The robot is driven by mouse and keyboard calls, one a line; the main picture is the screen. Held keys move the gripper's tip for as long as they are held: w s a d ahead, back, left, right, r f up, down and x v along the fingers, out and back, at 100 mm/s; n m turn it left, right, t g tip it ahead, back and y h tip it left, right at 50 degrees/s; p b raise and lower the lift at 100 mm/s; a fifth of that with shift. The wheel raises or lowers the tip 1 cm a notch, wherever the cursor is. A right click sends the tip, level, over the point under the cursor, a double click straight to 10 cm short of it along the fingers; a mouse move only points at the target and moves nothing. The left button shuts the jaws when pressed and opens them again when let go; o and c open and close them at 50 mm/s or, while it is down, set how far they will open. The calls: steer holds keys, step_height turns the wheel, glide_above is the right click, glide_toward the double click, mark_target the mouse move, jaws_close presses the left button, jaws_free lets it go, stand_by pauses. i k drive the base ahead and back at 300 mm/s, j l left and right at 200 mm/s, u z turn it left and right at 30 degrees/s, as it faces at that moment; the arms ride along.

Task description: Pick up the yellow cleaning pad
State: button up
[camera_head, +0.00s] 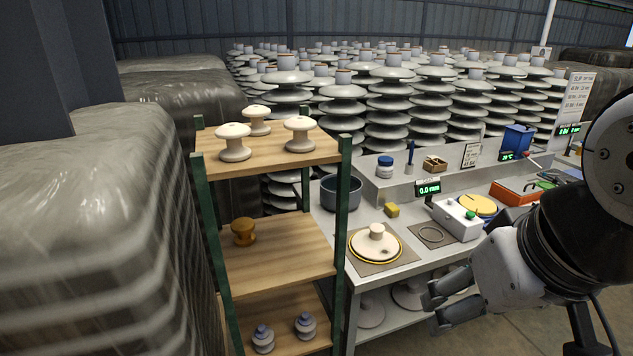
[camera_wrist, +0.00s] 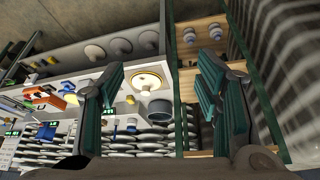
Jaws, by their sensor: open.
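The yellow cleaning pad (camera_head: 391,210) is a small yellow block on the grey workbench, between the dark pot and the white box in the head view. In the wrist view a small yellowish spot (camera_wrist: 130,100) beside the left finger may be the same pad. My gripper (camera_head: 436,311) is at the lower right of the head view, in front of the bench and well apart from the pad. In the wrist view its two green-padded fingers (camera_wrist: 163,62) stand wide apart with nothing between them.
A wooden shelf (camera_head: 277,250) with green posts stands left of the bench. Insulator stacks (camera_head: 388,115) fill the back.

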mark_target(390, 208)
steer(key=i+l+z, duration=0.1)
steer(key=i+z, duration=0.2)
steer(key=i, duration=0.4)
steer(key=i+j+z, duration=0.1)
steer(key=i+z, duration=0.25)
steer(key=i, duration=0.35)
